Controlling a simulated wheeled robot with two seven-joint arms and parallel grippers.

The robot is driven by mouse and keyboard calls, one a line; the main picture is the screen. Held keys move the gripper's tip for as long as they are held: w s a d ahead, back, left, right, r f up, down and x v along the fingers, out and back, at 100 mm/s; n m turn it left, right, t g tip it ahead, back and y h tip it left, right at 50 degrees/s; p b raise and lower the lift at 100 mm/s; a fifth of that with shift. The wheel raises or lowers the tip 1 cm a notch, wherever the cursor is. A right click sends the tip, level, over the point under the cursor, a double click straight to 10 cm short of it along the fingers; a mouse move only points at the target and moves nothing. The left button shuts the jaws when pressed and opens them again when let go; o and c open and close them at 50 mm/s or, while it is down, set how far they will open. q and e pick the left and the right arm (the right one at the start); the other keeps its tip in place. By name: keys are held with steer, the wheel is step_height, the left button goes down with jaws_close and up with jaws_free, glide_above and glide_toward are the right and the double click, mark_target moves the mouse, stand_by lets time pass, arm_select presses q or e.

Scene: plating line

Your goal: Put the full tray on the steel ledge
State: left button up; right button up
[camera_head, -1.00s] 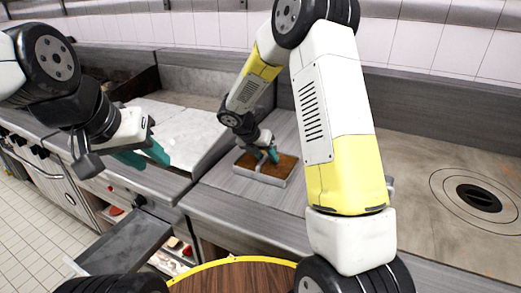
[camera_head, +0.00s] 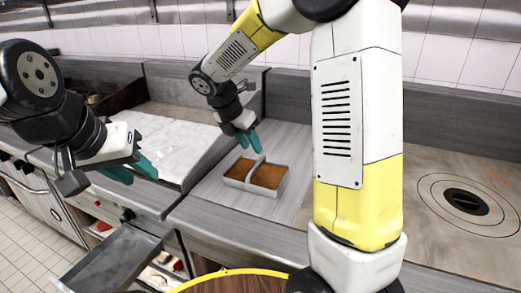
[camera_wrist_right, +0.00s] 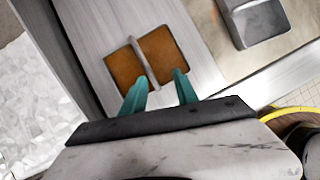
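The full tray (camera_head: 262,193) is a small grey metal tray with two compartments of brown-orange filling and a raised divider between them. It rests flat on the brushed steel ledge (camera_head: 215,205) between the griddle and the stove. It also shows in the right wrist view (camera_wrist_right: 150,64). My right gripper (camera_head: 251,141) is above the tray, open and empty. In the right wrist view my right gripper's two teal fingers (camera_wrist_right: 160,90) are spread apart over the tray's near side, with nothing between them. My left gripper (camera_head: 133,170) is open and empty in front of the griddle.
The griddle's pale slab (camera_head: 165,140) lies left of the ledge. The stove top with a round burner (camera_head: 466,201) is at the right. A grey steel container (camera_wrist_right: 258,24) stands near the stove's edge. A dark open pan or drawer (camera_head: 115,258) juts out low at the left.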

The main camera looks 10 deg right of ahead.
steer(key=s+d+r+m+t+y, duration=0.1)
steer(key=s+d+r+m+y, duration=0.1)
steer(key=s+m, duration=0.9)
steer(key=s+d+r+m+t+y, duration=0.2)
steer(key=s+r+m+y, duration=0.2)
steer(key=s+m, duration=0.7)
step_height(320, 180, up, 3)
steer(key=m, duration=0.3)
steer(key=shift+s+f+m+y, duration=0.2)
steer(key=shift+m+y, duration=0.1)
steer(key=shift+y, duration=0.1)
